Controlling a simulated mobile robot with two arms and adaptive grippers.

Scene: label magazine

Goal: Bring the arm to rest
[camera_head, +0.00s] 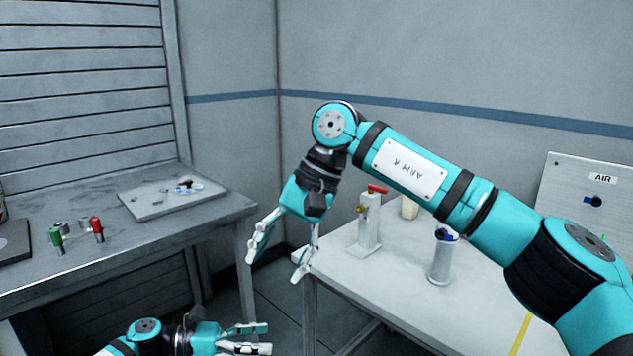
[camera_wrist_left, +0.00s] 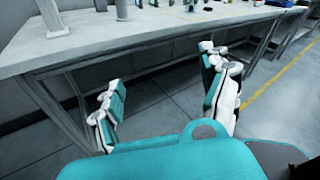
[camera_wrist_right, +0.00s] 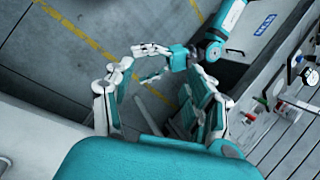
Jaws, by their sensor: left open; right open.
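My right arm comes in from the right in the head view. Its gripper (camera_head: 279,258) points down, open and empty, over the gap between the two tables. It also shows in the right wrist view (camera_wrist_right: 160,65), with my other arm beyond its fingers. My left gripper (camera_head: 262,338) is low at the bottom of the head view, open, empty and pointing right. In the left wrist view its fingers (camera_wrist_left: 165,90) are spread, with the floor and a table edge beyond them.
The right table (camera_head: 340,272) bears a post with a red-handled valve (camera_head: 370,235) close to my right arm, and a cylinder with a blue knob (camera_head: 441,262). The left table (camera_head: 150,240) bears a grey plate (camera_head: 150,205), a green-topped piece (camera_head: 57,240) and a red one (camera_head: 97,229). An AIR panel (camera_head: 570,205) stands at right.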

